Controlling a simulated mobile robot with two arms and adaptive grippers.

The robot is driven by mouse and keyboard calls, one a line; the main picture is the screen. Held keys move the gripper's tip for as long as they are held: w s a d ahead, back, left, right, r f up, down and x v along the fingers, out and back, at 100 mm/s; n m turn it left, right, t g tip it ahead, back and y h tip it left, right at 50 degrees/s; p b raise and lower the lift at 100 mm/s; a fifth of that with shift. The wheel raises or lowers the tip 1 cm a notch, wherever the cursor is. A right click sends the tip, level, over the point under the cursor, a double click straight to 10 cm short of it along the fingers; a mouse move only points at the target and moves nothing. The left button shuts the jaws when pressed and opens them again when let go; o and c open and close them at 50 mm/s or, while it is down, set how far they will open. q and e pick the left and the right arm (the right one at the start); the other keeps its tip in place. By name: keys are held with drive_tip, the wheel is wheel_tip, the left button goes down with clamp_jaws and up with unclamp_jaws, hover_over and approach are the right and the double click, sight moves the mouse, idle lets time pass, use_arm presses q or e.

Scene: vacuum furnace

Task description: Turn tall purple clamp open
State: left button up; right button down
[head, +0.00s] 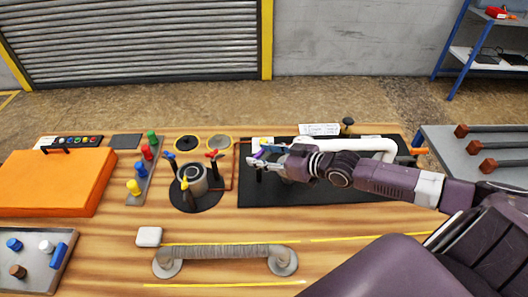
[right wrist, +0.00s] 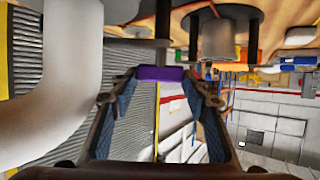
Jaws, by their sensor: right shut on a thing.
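The tall purple clamp (head: 259,154) has a purple handle on a dark post, standing at the left end of the black plate (head: 310,196). In the right wrist view its purple handle (right wrist: 160,73) lies crosswise between the fingertips. My right gripper (head: 266,157) reaches in from the right and is shut on this handle; its fingers (right wrist: 160,82) show on both sides of it. The gripper and wrist hide part of the clamp and the plate in the head view. My left gripper is not in view.
A white pipe (head: 372,144) runs behind my right wrist and looms close at left in the wrist view (right wrist: 62,75). A metal pot (head: 192,180) with red, blue and yellow clamps around it stands left. A grey handle bar (head: 225,252) lies in front.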

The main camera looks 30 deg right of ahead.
idle(0.3)
drive_tip(key=c, duration=1.1)
unclamp_jaws()
